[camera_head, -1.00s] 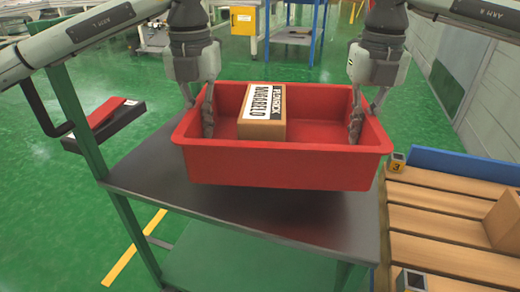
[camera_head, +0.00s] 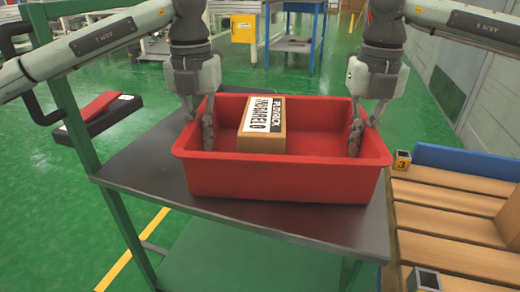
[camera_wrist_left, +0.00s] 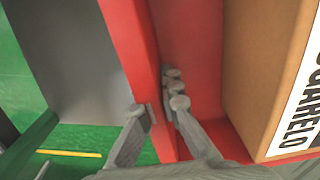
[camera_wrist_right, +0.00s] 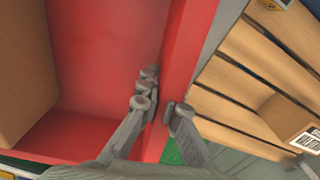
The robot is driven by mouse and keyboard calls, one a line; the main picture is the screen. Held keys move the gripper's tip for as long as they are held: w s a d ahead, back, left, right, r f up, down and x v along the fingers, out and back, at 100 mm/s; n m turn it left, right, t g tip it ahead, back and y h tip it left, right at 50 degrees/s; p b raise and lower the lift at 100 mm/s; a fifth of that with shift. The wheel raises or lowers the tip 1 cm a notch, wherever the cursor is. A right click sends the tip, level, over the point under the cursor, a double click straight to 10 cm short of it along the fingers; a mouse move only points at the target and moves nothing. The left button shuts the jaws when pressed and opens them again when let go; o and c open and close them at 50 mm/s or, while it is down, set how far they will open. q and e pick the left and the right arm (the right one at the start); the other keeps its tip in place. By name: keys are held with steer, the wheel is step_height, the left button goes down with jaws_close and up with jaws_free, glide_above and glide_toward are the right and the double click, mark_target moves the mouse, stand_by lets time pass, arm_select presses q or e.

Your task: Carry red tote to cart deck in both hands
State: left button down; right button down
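The red tote (camera_head: 280,180) is upright over the dark grey cart deck (camera_head: 140,165); whether its base touches the deck is hard to tell. A brown carton with a white and black label (camera_head: 262,125) lies inside it, left of centre. My left gripper (camera_head: 199,125) is shut on the tote's left wall, one finger outside and one inside, as the left wrist view (camera_wrist_left: 158,105) shows. My right gripper (camera_head: 363,130) is shut on the right wall the same way, seen in the right wrist view (camera_wrist_right: 158,98).
A wooden slatted pallet (camera_head: 450,225) with a brown box (camera_head: 510,220) and a blue edge (camera_head: 465,160) stands at the right of the cart. Green cart posts (camera_head: 75,130) rise at the left. Bare deck shows left of and in front of the tote.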

arm_select(q)
steer(key=c, duration=1.7)
jaws_free()
steer(key=shift+f, duration=0.15)
arm_select(e)
steer(key=c, duration=1.7)
jaws_free()
steer(key=shift+f, duration=0.15)
arm_select(q)
step_height(320, 180, up, 11)
steer(key=shift+f, duration=0.1)
steer(key=shift+r, duration=0.6)
arm_select(e)
step_height(320, 180, up, 12)
steer(key=shift+r, duration=0.1)
